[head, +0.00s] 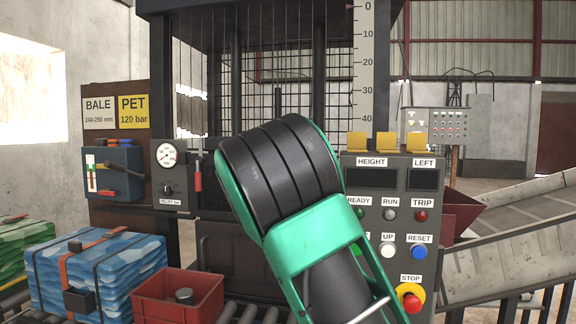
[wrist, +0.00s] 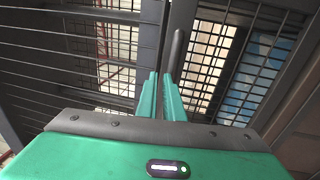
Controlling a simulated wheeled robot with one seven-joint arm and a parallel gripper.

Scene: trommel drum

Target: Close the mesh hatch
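The mesh hatch shows in the wrist view as dark wire grid in dark frames. One mesh panel (wrist: 210,60) lies right of a dark upright post, and barred mesh (wrist: 70,60) lies to the left. A dark rounded upright bar like a handle (wrist: 177,50) stands just beyond my fingertips. My gripper (wrist: 162,78) has its two green fingers close together, with only a thin gap and nothing seen between them. The fingertips are close to the bar's lower end; I cannot tell if they touch it. In the head view my green arm hides the gripper and part of the mesh (head: 280,60).
A control panel (head: 391,225) with yellow tabs and buttons stands right of my arm. A gauge box (head: 168,178) and blue lever box (head: 118,172) are at left. A red bin (head: 178,305) and strapped bales (head: 95,268) sit low left. A sloped conveyor (head: 515,240) is at right.

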